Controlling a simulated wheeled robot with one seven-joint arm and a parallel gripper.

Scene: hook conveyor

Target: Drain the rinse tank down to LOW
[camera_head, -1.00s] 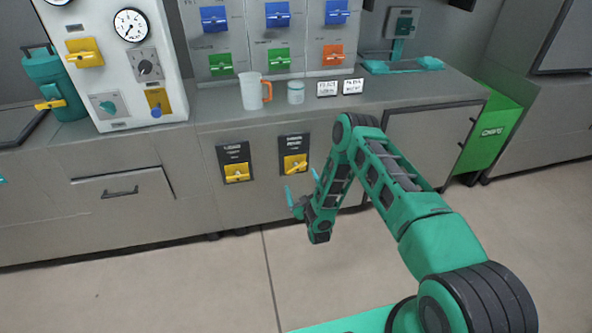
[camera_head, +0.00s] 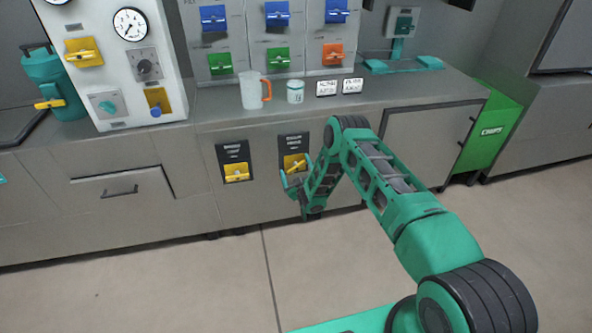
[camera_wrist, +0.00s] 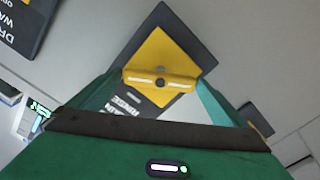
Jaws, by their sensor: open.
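The drain rinse valve has a yellow handle (camera_head: 294,163) on a black plate on the cabinet front. In the wrist view its yellow handle (camera_wrist: 160,79) lies straight ahead, and the plate lettering beside it reads "DRAIN RINSE". My gripper (camera_head: 287,183) is open, just in front of and slightly below this valve in the head view. In the wrist view the fingers reach toward either side of the handle; I cannot tell whether they touch it. The rinse tank's level cannot be made out.
A similar yellow drain valve (camera_head: 236,172) is on the left; its plate edge (camera_wrist: 22,27) shows in the wrist view. A mug (camera_head: 251,91), a small jar (camera_head: 295,91) and two label cards stand on the counter (camera_head: 215,104) above. The floor in front is clear.

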